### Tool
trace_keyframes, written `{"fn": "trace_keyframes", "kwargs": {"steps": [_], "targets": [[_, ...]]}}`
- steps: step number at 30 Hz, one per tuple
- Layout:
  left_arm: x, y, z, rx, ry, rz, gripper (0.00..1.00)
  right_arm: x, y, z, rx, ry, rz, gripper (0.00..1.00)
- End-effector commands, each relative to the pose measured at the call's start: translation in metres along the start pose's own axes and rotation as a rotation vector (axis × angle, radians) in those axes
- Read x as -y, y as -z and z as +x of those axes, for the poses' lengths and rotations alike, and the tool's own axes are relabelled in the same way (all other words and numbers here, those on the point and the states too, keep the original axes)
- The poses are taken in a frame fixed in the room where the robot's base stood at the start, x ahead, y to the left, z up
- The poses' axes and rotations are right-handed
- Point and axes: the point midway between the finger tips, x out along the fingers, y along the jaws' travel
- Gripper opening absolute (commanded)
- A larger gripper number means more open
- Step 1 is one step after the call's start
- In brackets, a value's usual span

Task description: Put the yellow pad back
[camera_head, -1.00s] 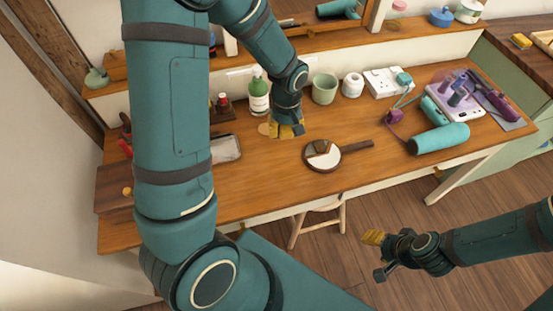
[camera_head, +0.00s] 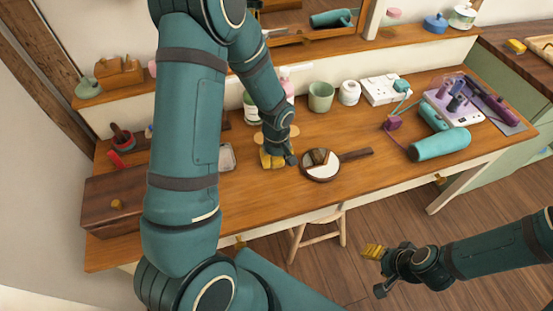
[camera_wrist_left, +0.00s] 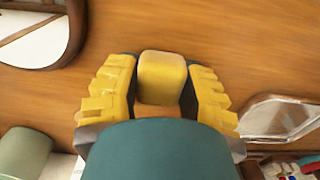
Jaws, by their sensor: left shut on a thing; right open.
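A small yellow pad (camera_wrist_left: 162,78) sits between the two yellow fingers of my left gripper (camera_wrist_left: 160,95) in the left wrist view, with the wooden tabletop beyond it. The gripper is shut on it. In the head view my left gripper (camera_head: 271,160) is low over the desk, left of the round hand mirror (camera_head: 322,172). There the pad is hard to tell from the yellow fingers. I cannot tell whether the pad touches the desk. My right gripper (camera_head: 374,254) is open and empty, beyond the desk's front edge above the floor.
A tan disc (camera_head: 290,131) lies behind the left gripper. A metal tray (camera_head: 228,158) is to its left, also in the wrist view (camera_wrist_left: 282,118). A green cup (camera_head: 321,97) and white jar (camera_head: 349,92) stand behind. A teal hair dryer (camera_head: 438,143) lies right. A stool (camera_head: 318,230) stands in front.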

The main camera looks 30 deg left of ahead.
Motion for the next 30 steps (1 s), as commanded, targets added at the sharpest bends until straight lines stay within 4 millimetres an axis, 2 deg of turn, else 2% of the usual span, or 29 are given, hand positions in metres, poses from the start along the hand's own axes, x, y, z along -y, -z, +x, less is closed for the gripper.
{"fn": "trace_keyframes", "kwargs": {"steps": [8,9,11,23,26,30], "targets": [[0.0,0.0,0.003,-0.001,0.0,0.0,0.07,-0.001,0.0,0.003,-0.001,0.0,0.0,0.52],[0.0,0.0,0.003,-0.001,0.0,0.0,0.46,-0.001,0.0,0.004,-0.002,0.0,0.0,0.52],[0.0,0.0,0.002,-0.001,0.0,0.0,0.67,-0.001,0.0,0.003,-0.002,0.0,0.0,0.52],[0.0,0.0,-0.002,0.0,-0.001,0.0,0.67,0.0,0.0,-0.001,-0.001,0.0,0.0,0.52],[-0.001,0.001,-0.013,-0.003,-0.003,0.0,0.67,0.002,0.0,-0.004,0.001,0.0,0.0,0.52],[-0.001,0.001,-0.04,-0.004,-0.004,-0.001,0.67,0.004,-0.001,-0.011,0.005,0.0,0.001,0.52]]}}
